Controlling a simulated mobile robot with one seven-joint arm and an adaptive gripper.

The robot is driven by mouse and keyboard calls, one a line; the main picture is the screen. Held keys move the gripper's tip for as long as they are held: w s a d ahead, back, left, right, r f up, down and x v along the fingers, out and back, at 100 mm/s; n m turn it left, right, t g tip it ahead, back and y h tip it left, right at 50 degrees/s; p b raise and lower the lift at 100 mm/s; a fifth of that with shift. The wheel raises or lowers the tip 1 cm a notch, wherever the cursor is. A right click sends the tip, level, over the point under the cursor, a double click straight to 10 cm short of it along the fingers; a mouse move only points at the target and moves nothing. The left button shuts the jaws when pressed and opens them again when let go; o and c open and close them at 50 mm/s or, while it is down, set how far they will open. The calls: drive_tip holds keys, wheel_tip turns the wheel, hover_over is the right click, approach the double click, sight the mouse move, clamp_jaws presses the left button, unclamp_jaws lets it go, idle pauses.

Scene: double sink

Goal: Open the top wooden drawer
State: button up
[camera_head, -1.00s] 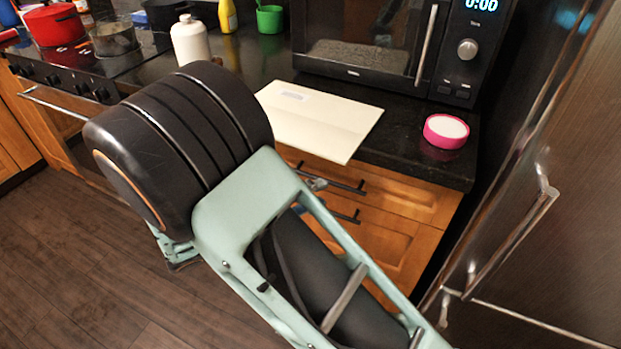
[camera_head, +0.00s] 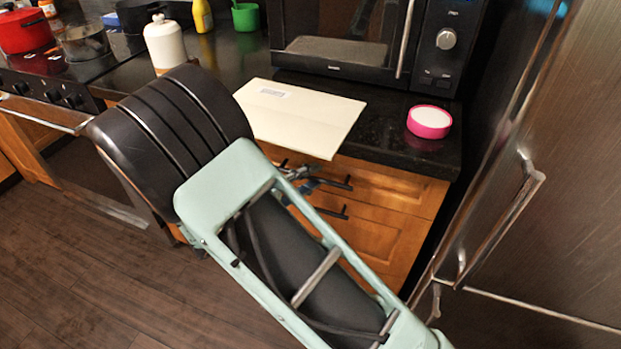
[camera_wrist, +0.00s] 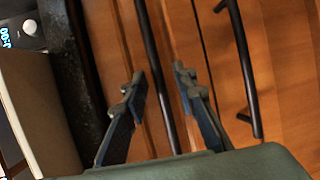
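The top wooden drawer (camera_head: 398,190) is below the dark counter and looks shut. Its dark bar handle (camera_head: 338,183) is partly hidden by my arm in the head view. In the wrist view, which is turned sideways, this handle (camera_wrist: 156,75) runs between my two fingers. My gripper (camera_wrist: 158,108) is open, with one finger on each side of the bar. I see gaps between the bar and both fingers, and cannot tell how deep the fingers reach. In the head view my gripper (camera_head: 300,178) is small and mostly hidden behind my arm, close to the drawer front.
A lower drawer (camera_head: 375,240) has a similar handle (camera_wrist: 243,70). A cream board (camera_head: 300,115) overhangs the counter edge above the drawers. A pink round dish (camera_head: 429,122) and a microwave (camera_head: 345,45) stand on the counter. A steel fridge (camera_head: 540,220) is at the right.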

drive_tip(key=shift+w+d, duration=0.15)
clamp_jaws()
idle(0.4)
